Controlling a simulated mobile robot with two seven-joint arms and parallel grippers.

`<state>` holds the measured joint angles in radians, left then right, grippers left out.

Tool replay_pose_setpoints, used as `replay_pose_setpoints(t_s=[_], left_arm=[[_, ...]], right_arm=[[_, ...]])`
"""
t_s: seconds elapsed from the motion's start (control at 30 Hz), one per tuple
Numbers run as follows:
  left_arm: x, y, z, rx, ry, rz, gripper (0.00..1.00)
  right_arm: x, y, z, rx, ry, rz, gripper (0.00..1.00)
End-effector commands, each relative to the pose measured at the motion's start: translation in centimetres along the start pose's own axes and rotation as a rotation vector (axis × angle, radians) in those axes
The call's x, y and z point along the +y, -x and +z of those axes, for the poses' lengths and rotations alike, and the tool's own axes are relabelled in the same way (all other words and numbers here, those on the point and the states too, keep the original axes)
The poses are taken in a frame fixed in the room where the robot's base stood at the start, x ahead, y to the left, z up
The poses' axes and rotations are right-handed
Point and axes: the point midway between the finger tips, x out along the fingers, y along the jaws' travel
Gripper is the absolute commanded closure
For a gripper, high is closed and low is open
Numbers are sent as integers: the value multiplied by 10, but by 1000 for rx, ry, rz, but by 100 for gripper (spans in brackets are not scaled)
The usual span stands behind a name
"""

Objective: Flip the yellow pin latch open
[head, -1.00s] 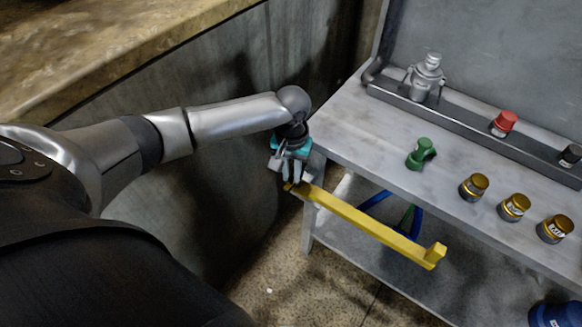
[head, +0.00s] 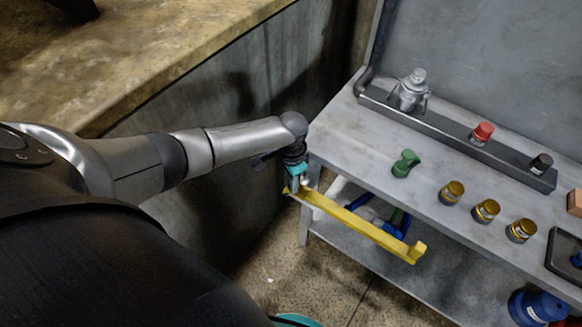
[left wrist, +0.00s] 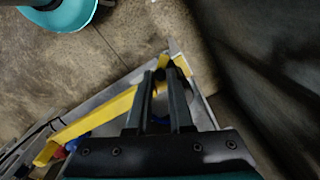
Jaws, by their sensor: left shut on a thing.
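The yellow pin latch (head: 358,224) is a long yellow bar along the front left of the grey bench, with an upturned block at its right end. In the left wrist view the yellow bar (left wrist: 95,115) runs down to the left. My left gripper (head: 296,188) points down at the bar's left end. In the left wrist view its two dark fingers (left wrist: 164,78) are shut on the yellow latch, close to its end piece. The exact contact is partly hidden by the fingers. My right gripper is not in view.
The grey bench (head: 350,140) carries a green knob (head: 405,163), several brass knobs (head: 486,211), and a rail with a red cap (head: 482,133) and a silver fitting (head: 411,90). A concrete wall (head: 235,105) stands left. A blue container (head: 540,306) is below right.

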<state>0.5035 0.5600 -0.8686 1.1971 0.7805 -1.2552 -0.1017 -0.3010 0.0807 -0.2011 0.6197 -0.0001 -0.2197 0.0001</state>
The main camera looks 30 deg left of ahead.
Motion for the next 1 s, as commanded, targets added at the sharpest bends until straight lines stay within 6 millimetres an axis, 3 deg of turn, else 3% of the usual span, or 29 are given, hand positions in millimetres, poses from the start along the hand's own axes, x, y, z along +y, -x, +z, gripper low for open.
replay_pose_setpoints(t_s=[0.4, 1.0], left_arm=[[4, 1, 2, 1, -264, 1, 100], [4, 0, 2, 3, -335, 1, 100]], right_arm=[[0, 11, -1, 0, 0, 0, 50], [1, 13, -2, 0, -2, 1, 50]])
